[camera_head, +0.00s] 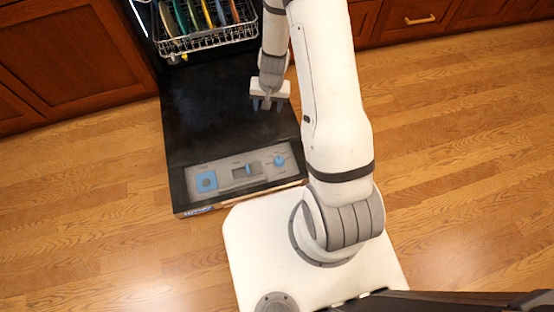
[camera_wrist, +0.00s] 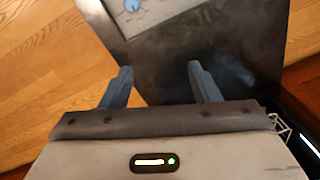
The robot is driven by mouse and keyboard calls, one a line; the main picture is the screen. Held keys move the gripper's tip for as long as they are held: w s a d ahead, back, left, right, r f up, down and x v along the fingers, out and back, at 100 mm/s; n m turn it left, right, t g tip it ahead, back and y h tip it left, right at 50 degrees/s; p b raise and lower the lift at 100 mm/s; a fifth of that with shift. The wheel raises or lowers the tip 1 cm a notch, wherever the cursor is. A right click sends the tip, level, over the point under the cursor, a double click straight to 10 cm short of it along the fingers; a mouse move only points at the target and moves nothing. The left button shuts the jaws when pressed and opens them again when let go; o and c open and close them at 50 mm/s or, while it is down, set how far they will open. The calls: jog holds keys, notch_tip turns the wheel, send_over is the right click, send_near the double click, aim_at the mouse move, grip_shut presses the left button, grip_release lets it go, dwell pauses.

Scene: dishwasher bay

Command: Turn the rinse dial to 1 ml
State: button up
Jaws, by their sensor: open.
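The rinse dial is most likely the round blue knob (camera_head: 280,161) at the right end of the grey control panel (camera_head: 225,188) on the open dishwasher door (camera_head: 215,110). Its markings are too small to read. The knob (camera_wrist: 132,5) also shows at the top edge of the wrist view, partly cut off. My gripper (camera_head: 266,104) is above the black door, farther back than the panel and apart from the knob. Its two blue-grey fingers (camera_wrist: 160,80) are spread, with nothing between them.
The panel also has a blue square button (camera_head: 206,181) at left and a slider (camera_head: 246,170) in the middle. A dish rack (camera_head: 210,38) with several coloured plates stands behind the door. Wooden cabinets (camera_head: 65,60) flank it. Wood floor (camera_head: 90,200) is clear at left.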

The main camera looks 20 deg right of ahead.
jog(key=m+g+h+b, duration=0.1)
jog(key=m+b, duration=0.1)
jog(key=b, duration=0.5)
send_over(279, 158)
jog(key=f, duration=2.5)
jog(key=shift+s+a+f, duration=0.15)
jog(key=shift+s+a, duration=0.1)
notch_tip(279, 158, down, 7)
jog(key=b, duration=0.5)
jog(key=shift+d+f, duration=0.1)
jog(key=shift+f, duration=0.05)
jog(key=c, duration=0.9)
jog(key=shift+a, duration=0.4)
jog(key=shift+c, duration=0.2)
jog(key=shift+d, duration=0.25)
jog(key=shift+c, duration=0.3)
jog(key=shift+w+d, duration=0.1)
jog(key=shift+d, duration=0.05)
jog(key=shift+w+d, duration=0.1)
jog(key=shift+w, duration=0.05)
